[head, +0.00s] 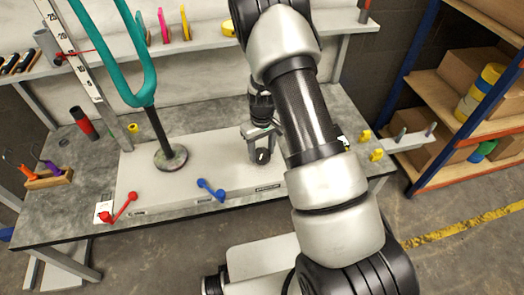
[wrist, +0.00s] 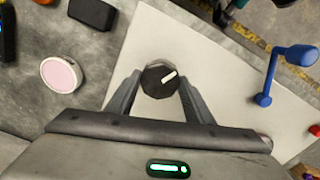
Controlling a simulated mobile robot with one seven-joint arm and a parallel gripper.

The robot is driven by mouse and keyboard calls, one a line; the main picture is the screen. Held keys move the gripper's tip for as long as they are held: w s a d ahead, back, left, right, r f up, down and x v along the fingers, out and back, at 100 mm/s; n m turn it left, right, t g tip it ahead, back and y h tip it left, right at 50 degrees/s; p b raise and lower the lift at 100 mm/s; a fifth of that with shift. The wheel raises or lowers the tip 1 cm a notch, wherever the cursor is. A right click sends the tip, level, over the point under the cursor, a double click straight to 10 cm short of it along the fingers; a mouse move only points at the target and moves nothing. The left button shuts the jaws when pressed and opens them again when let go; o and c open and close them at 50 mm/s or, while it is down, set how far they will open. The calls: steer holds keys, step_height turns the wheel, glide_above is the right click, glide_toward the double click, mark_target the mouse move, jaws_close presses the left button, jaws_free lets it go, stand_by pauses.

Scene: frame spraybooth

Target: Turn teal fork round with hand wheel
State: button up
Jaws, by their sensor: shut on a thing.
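The teal fork (head: 148,88) stands upright on a dark post above a round turning base (head: 170,158), prongs up, on a white raised plate (head: 210,180). A black hand wheel (head: 262,157) with a white pointer mark sits to the right on the same plate; it also shows in the wrist view (wrist: 157,84). My gripper (head: 262,140) comes down over the hand wheel. In the wrist view my gripper (wrist: 158,95) has a finger on each side of the hand wheel, shut on it. The white mark points up and right there. The fork's tips are cut off by the picture edge.
A red lever (head: 121,208) and a blue lever (head: 211,190) stand along the plate's front edge. A red and black cylinder (head: 84,122) and a wooden holder (head: 48,178) are at left. Shelving (head: 450,100) stands at right. A pink-topped disc (wrist: 61,74) lies beside the plate.

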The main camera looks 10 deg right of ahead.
mark_target(262, 153)
steer(key=m, duration=1.2)
steer(key=shift+p, duration=0.35)
steer(key=shift+m, duration=0.3)
steer(key=o, duration=1)
steer(key=shift+o, duration=0.2)
step_height(262, 153, up, 18)
steer(key=p, duration=0.3)
steer(key=shift+f, duration=0.25)
